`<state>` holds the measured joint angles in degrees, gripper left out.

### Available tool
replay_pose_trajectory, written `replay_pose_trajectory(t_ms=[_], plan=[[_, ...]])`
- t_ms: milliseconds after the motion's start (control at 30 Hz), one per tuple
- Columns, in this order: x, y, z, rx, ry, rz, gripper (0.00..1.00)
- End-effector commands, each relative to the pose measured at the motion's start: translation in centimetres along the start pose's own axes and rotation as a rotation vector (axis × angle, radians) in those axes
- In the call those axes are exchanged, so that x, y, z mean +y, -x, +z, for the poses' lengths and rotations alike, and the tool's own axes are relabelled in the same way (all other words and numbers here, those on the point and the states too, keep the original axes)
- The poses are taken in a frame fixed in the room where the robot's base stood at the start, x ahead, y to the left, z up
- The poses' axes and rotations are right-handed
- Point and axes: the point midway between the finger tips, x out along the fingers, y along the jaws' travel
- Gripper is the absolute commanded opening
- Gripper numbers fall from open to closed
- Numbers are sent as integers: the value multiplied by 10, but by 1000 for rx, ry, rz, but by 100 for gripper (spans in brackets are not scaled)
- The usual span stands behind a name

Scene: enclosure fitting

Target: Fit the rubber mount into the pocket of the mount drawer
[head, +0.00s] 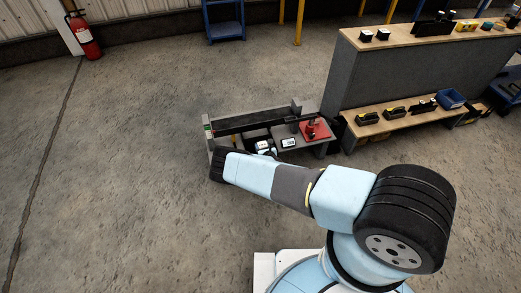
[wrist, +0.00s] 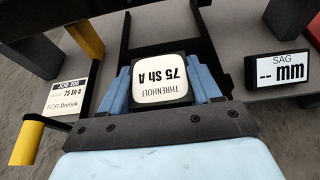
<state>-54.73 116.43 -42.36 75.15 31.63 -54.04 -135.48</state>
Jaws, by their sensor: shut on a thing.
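My gripper (wrist: 166,90) is shut on the rubber mount (wrist: 162,82), a dark block with a white top label reading "THRENHOLT 75 Sh A". The blue fingers press on its left and right sides. In the head view the mount (head: 262,146) shows small at the end of my arm, over the front of the low bench. A black frame (wrist: 203,30) with two side rails lies beyond and beneath the mount in the wrist view. I cannot tell surely whether it is the mount drawer. No pocket can be made out; the mount and fingers cover what lies under them.
A display (wrist: 279,68) reading "SAG -- mm" stands right of the mount. A red device (head: 317,129) stands on the bench's right end, close to a grey shelf unit (head: 380,75).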

Motion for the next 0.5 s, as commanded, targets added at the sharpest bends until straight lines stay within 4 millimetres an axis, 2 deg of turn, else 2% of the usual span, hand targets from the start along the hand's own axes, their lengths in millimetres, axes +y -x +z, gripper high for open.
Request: replay_pose_trajectory(t_ms=[33, 167, 500], plan=[[-1, -2, -8, 2, 0, 0, 17], [-1, -6, -19, 2, -1, -1, 17], [-1, -7, -21, 1, -1, -1, 17]])
